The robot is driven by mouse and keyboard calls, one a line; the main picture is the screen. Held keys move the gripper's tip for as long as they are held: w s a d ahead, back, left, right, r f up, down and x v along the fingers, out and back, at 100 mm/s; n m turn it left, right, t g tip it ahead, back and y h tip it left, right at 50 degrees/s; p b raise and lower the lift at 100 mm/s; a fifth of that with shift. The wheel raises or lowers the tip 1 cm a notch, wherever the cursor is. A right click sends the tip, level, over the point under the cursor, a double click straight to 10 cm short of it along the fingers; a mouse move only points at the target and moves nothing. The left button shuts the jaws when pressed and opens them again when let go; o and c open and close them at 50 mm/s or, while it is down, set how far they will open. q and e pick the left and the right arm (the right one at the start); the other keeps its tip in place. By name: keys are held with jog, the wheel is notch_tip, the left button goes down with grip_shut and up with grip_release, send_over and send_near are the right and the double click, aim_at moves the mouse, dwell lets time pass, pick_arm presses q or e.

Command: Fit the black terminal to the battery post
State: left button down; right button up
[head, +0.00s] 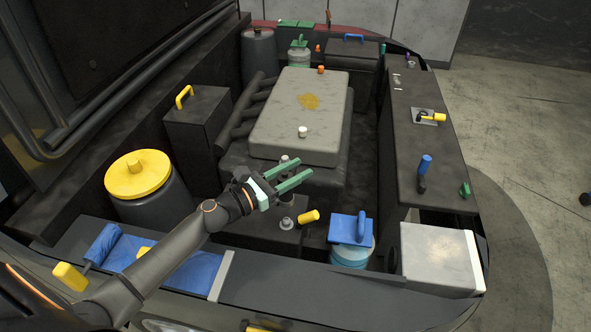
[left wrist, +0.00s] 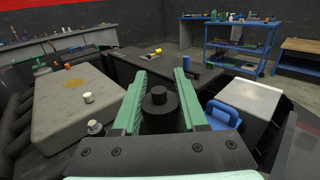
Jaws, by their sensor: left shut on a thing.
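My left gripper (head: 290,178) reaches in from the left with its green fingers over the dark box at the front of the engine bay. In the left wrist view the fingers (left wrist: 160,95) are shut on the black terminal (left wrist: 160,112), a dark stepped cylinder between them. In the head view its lower part (head: 287,198) shows just below the near finger. A grey post (head: 286,224) stands on the dark battery box (head: 262,238), nearer the camera than the terminal and apart from it. My right gripper is in neither view.
The grey engine block (head: 300,110) with a white cap (head: 302,132) lies behind the gripper. A yellow-handled piece (head: 308,216) is beside the post. A blue-lidded container (head: 350,232) and a pale-topped box (head: 437,255) stand right. A yellow-lidded drum (head: 138,178) stands left.

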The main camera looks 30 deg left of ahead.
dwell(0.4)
pick_arm(q)
jog(key=shift+f+b, duration=2.35)
jog(key=shift+f, duration=0.45)
jog(key=shift+f, duration=0.15)
jog(key=shift+f+b, duration=1.55)
jog(key=shift+f, duration=0.15)
jog(key=shift+f, duration=0.1)
jog(key=shift+c, duration=1.8)
grip_release()
